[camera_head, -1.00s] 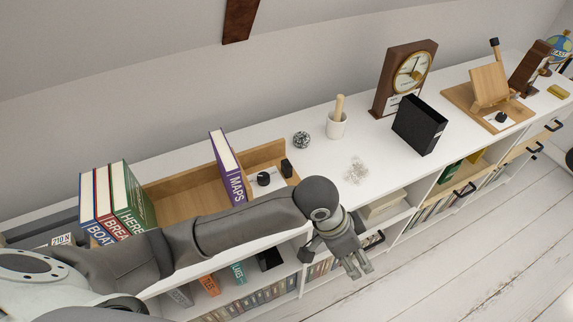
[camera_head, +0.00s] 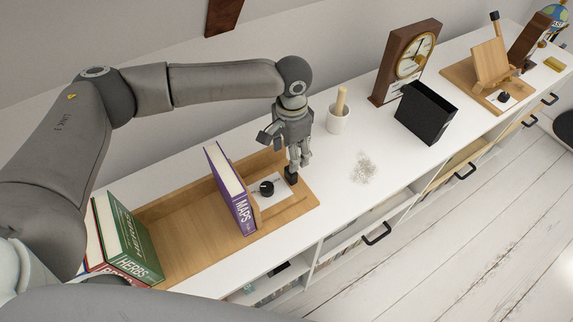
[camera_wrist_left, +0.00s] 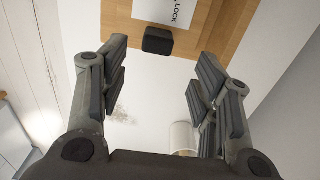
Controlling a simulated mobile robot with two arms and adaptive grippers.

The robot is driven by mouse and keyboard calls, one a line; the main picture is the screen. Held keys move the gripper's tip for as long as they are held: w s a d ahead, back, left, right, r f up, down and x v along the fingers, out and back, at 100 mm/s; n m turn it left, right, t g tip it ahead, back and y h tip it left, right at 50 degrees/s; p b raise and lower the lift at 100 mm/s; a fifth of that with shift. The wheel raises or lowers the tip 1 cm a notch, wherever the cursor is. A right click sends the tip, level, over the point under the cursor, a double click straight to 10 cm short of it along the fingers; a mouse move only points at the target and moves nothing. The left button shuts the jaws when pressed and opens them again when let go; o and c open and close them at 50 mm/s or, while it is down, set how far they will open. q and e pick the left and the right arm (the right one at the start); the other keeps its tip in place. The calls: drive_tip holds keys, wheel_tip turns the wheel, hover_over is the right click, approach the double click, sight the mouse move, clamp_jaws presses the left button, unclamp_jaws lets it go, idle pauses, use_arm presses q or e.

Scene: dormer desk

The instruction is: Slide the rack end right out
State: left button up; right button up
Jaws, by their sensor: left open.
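The wooden book rack (camera_head: 190,240) lies along the desk. A purple MAPS book (camera_head: 230,188) leans in it, with a thin wooden upright (camera_head: 256,213), apparently the rack end, close to its right. Right of that are a white card (camera_head: 280,193), a round black knob (camera_head: 266,188) and a small black block (camera_head: 291,175). The card, partly reading "LOCK" (camera_wrist_left: 172,12), and the block (camera_wrist_left: 158,41) also show in the left wrist view. My left gripper (camera_head: 297,157) is open and empty, just above and behind the block, its fingers apart. My right gripper is out of view.
Green and red books (camera_head: 128,240) stand at the rack's left. A white cup (camera_head: 338,120) with a wooden handle, a clear heap (camera_head: 363,167), a black holder (camera_head: 425,112) and a clock (camera_head: 405,62) stand to the right. White desktop (camera_head: 345,195) is free right of the rack.

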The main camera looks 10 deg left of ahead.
use_arm(q)
drive_tip(key=f, duration=0.3)
drive_tip(key=f+p, duration=0.1)
drive_tip(key=f, duration=0.1)
drive_tip(key=shift+s+d, duration=0.25)
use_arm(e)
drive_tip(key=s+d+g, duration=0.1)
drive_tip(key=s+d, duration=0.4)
use_arm(q)
drive_tip(key=f, duration=0.2)
drive_tip(key=shift+w+a+f, duration=0.2)
drive_tip(key=shift+f, duration=0.9)
drive_tip(key=shift+c, duration=0.2)
drive_tip(key=c, duration=1.2)
drive_tip(key=shift+d, duration=0.15)
clamp_jaws()
drive_tip(key=w+d+b, duration=0.2)
drive_tip(key=w+d, duration=0.1)
drive_tip(key=shift+w+d+f, duration=0.15)
drive_tip(key=shift+w+d, duration=0.05)
drive_tip(key=shift+w, duration=0.1)
drive_tip(key=shift+w+d, duration=0.25)
drive_tip(key=shift+r, duration=0.3)
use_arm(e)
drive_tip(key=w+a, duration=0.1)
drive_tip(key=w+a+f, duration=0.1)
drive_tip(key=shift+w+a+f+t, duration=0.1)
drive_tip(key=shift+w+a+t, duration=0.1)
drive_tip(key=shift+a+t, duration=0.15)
